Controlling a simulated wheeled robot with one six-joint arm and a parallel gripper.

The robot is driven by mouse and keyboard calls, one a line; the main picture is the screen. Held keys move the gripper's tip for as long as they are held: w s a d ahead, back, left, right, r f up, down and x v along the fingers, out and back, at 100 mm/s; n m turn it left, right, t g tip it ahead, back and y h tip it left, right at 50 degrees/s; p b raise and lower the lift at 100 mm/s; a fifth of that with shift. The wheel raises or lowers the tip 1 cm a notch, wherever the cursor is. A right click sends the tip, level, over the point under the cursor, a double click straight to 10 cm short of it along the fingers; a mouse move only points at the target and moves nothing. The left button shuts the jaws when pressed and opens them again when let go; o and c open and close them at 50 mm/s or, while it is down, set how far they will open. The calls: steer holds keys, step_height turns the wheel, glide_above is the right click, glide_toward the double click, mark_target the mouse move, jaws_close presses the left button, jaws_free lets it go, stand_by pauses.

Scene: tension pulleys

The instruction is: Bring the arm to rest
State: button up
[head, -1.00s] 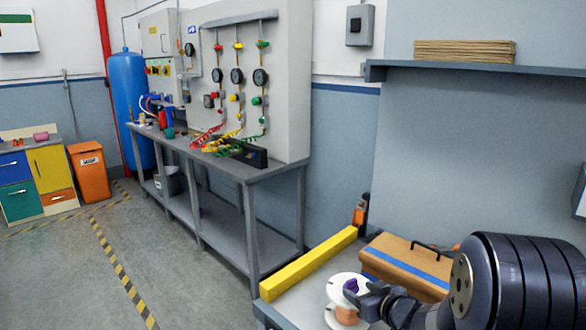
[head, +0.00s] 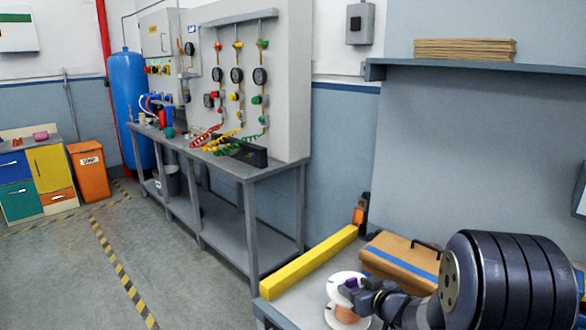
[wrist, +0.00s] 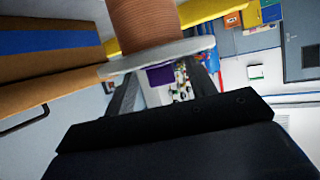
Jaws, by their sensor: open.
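My gripper (head: 354,291) is low at the right of the head view, beside a spool (head: 346,313) with white flanges and a copper-coloured winding. In the wrist view the two dark fingers of my gripper (wrist: 162,78) stand apart, and the spool's winding (wrist: 143,22) and pale flange (wrist: 180,50) lie just beyond them. A small purple piece (wrist: 160,77) shows between the fingers; it also shows in the head view (head: 351,283). I cannot tell whether it touches the fingers or the spool.
A yellow bar (head: 308,265) lies along the near table's left edge. A brown case with a blue stripe (head: 398,258) sits right of it. A shelf (head: 470,68) runs above. The pulley-and-gauge bench (head: 255,171) stands further back. Open floor (head: 170,255) lies at left.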

step_height(320, 180, up, 4)
steer(key=shift+r+p, duration=0.1)
steer(key=shift+p, duration=0.45)
step_height(320, 180, up, 6)
steer(key=p, duration=0.6)
steer(key=shift+f, duration=0.25)
steer(key=shift+s, duration=0.1)
